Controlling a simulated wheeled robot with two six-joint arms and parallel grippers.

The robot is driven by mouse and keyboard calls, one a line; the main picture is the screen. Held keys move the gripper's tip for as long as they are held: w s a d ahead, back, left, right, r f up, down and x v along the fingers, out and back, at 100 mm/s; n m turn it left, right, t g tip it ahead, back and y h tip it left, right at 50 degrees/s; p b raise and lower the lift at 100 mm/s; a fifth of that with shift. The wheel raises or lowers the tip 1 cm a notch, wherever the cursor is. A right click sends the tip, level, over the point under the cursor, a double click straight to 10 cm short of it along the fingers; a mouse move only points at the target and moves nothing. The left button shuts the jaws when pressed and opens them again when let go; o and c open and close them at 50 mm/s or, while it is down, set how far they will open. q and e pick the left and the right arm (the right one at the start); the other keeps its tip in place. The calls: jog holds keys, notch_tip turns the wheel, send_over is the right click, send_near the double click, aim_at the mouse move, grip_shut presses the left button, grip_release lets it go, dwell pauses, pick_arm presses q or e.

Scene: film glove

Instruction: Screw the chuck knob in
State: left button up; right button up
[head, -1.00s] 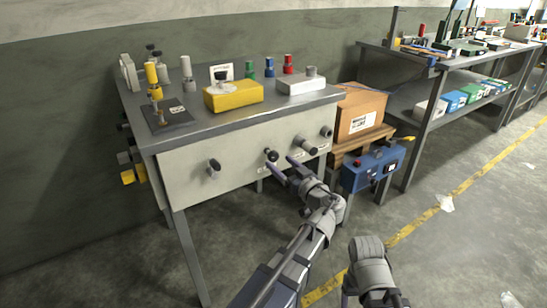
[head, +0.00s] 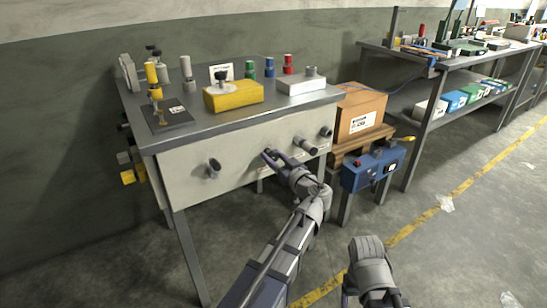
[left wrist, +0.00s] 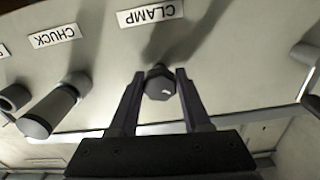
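The chuck knob, a grey cylinder on a stem (head: 306,145), sticks out of the pale front panel. In the left wrist view, which shows the panel upside down, the knob (left wrist: 52,108) is by the CHUCK label (left wrist: 52,36), left of my fingers. My left gripper (head: 271,157) is at the panel, left of the chuck knob in the head view. In the left wrist view, my left gripper (left wrist: 159,82) is open, its fingers on either side of the dark knob (left wrist: 160,85) by the CLAMP label (left wrist: 150,13), with gaps both sides.
Another panel knob (head: 213,168) is at left and one (head: 326,131) right of the chuck knob. The bench top (head: 215,125) above holds a yellow block (head: 235,95) and other parts. A cardboard box (head: 360,110) and a blue control box (head: 373,168) stand at right.

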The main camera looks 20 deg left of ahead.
pick_arm(q)
grip_shut()
jog(key=shift+m, duration=0.4)
jog(key=m, duration=0.5)
jog(key=shift+m, duration=0.4)
jog(key=m, duration=0.5)
jog(key=shift+m, duration=0.3)
jog(key=o, duration=0.5)
grip_release()
